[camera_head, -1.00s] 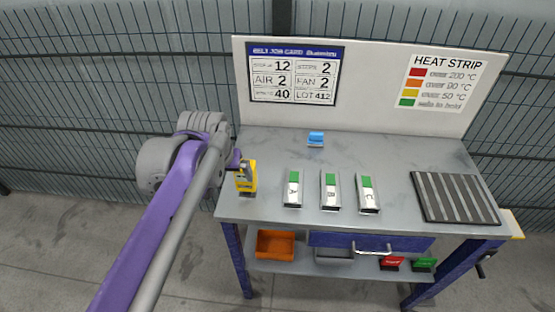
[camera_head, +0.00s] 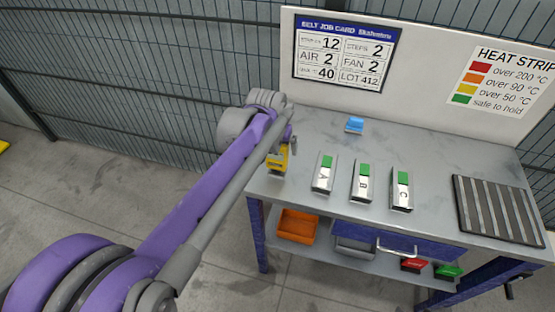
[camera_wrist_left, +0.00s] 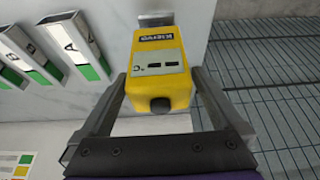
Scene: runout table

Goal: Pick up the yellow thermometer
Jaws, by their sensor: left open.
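The yellow thermometer (camera_head: 278,166) is at the left end of the table in the head view, partly covered by my left gripper (camera_head: 287,143). In the left wrist view, the thermometer (camera_wrist_left: 160,70) shows a yellow body with a dark label, a grey panel and a black round knob. A grey piece sits beyond its far end. My left gripper (camera_wrist_left: 158,80) is open, with one finger on each side of the thermometer. I cannot tell whether either finger touches it. My right gripper is not in view.
Three metal holders with green strips, A (camera_head: 323,174), B (camera_head: 362,183) and C (camera_head: 401,190), stand right of the thermometer. A blue block (camera_head: 354,125) lies behind them. A dark ribbed mat (camera_head: 499,209) lies at the right. An orange bin (camera_head: 296,227) is on the lower shelf.

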